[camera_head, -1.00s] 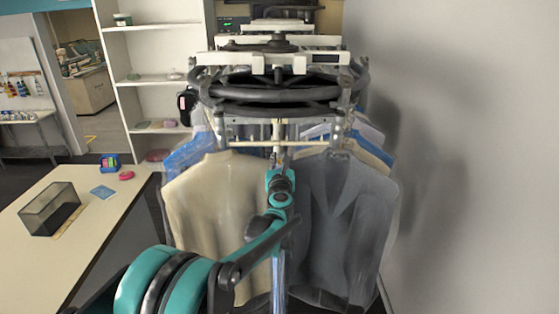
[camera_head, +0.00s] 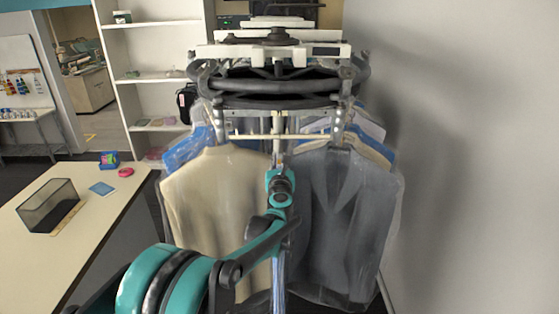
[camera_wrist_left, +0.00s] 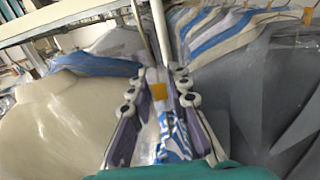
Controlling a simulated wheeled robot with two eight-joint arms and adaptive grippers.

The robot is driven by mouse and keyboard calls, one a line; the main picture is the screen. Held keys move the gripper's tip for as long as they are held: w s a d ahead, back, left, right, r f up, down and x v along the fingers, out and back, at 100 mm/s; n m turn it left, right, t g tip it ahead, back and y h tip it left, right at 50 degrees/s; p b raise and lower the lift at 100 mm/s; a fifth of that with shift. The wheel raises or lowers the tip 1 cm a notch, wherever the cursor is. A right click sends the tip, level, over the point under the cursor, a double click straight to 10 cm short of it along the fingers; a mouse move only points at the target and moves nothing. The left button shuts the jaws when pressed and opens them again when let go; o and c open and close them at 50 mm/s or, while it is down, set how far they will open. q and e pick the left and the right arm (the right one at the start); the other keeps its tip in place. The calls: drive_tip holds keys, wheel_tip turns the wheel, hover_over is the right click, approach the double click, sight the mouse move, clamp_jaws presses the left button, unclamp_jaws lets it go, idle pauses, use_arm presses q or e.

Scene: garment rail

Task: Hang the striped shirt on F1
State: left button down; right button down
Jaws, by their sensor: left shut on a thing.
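The striped shirt (camera_wrist_left: 172,135), white with blue stripes, hangs edge-on in the left wrist view. In the head view it is a narrow blue-white strip (camera_head: 279,275) below my arm. My left gripper (camera_wrist_left: 157,88) is shut on the shirt's top part, with an orange patch between its fingers. In the head view its fingers are mostly hidden by my teal wrist (camera_head: 280,190). The gripper is in the gap between a cream jacket (camera_head: 215,200) and a grey jacket (camera_head: 335,215). The garment rail (camera_head: 250,136) runs above. No position label is readable. My right gripper is not in view.
Blue and white garments (camera_wrist_left: 215,35) hang behind the grey jacket in the left wrist view. A table (camera_head: 100,225) with a dark clear box (camera_head: 48,205) stands at the left. White shelves (camera_head: 150,75) stand behind it. A bare wall (camera_head: 470,150) closes the right side.

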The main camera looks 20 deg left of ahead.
use_arm(q)
drive_tip(key=c, duration=1.3)
unclamp_jaws()
drive_tip(key=shift+c, duration=0.2)
drive_tip(key=v, duration=1.2)
drive_tip(key=shift+r, duration=0.1)
drive_tip(key=shift+o, duration=1.1)
